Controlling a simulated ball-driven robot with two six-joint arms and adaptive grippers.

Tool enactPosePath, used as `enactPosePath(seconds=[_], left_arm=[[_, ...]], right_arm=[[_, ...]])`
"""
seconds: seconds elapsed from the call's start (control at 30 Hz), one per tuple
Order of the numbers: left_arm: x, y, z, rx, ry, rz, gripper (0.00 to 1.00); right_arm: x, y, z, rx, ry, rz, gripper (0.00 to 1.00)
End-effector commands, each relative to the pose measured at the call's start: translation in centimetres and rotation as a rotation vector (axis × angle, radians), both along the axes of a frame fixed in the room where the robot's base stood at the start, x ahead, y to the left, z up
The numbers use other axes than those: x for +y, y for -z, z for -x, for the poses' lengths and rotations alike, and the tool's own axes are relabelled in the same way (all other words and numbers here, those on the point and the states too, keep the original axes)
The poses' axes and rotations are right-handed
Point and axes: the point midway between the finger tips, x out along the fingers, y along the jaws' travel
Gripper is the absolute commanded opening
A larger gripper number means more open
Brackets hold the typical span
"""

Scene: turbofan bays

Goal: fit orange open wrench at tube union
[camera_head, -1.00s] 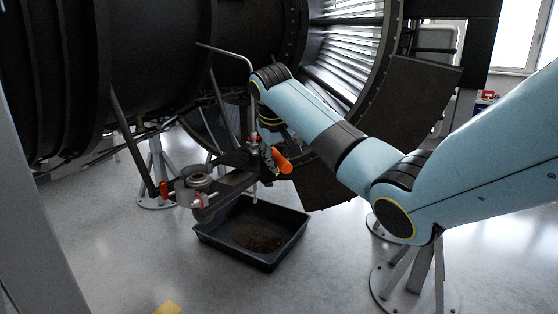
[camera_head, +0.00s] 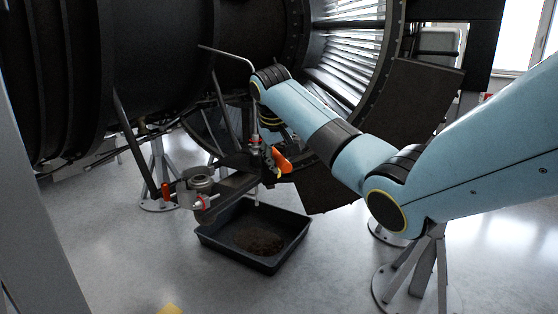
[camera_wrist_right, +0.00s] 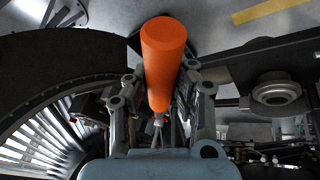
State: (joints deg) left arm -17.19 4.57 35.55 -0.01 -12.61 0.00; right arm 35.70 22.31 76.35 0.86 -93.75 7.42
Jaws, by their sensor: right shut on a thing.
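My right gripper (camera_head: 268,152) is shut on the orange wrench (camera_head: 282,160), beside the lower end of a thin grey tube (camera_head: 252,95). In the right wrist view the wrench's orange handle (camera_wrist_right: 162,62) sticks out between the fingers of my right gripper (camera_wrist_right: 160,112), toward the camera. A thin metal shank shows below the handle. The wrench's open jaw is not clear in either view. The tube union is small and dark near the tube's foot, and I cannot tell whether the jaw touches it. My left gripper is not in view.
A dark bracket (camera_head: 235,184) with a grey round fitting (camera_head: 199,181) extends left of the gripper. A black drip tray (camera_head: 250,262) with brown dirt lies on the floor below. The dark engine casing (camera_head: 160,60) fills the upper left. Grey stands (camera_head: 425,275) stand at right.

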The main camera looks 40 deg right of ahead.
Motion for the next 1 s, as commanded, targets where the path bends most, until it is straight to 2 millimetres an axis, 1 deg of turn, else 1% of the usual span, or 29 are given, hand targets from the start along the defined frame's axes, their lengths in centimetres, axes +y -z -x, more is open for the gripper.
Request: enactPosePath(seconds=[0.53, 0.57, 0.73, 1.0], left_arm=[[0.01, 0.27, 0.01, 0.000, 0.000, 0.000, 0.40], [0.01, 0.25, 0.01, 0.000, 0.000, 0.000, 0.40], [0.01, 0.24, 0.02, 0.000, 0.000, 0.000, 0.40], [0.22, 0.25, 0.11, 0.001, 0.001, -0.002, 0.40]], right_arm=[[-0.36, -0.08, -0.81, -0.003, -0.001, 0.001, 0.00], [-0.36, -0.08, -0.80, -0.002, 0.000, 0.002, 0.26], [-0.35, -0.08, -0.77, -0.002, 0.000, 0.001, 0.48], [-0.30, -0.02, -0.69, 0.001, -0.001, 0.000, 0.49]])
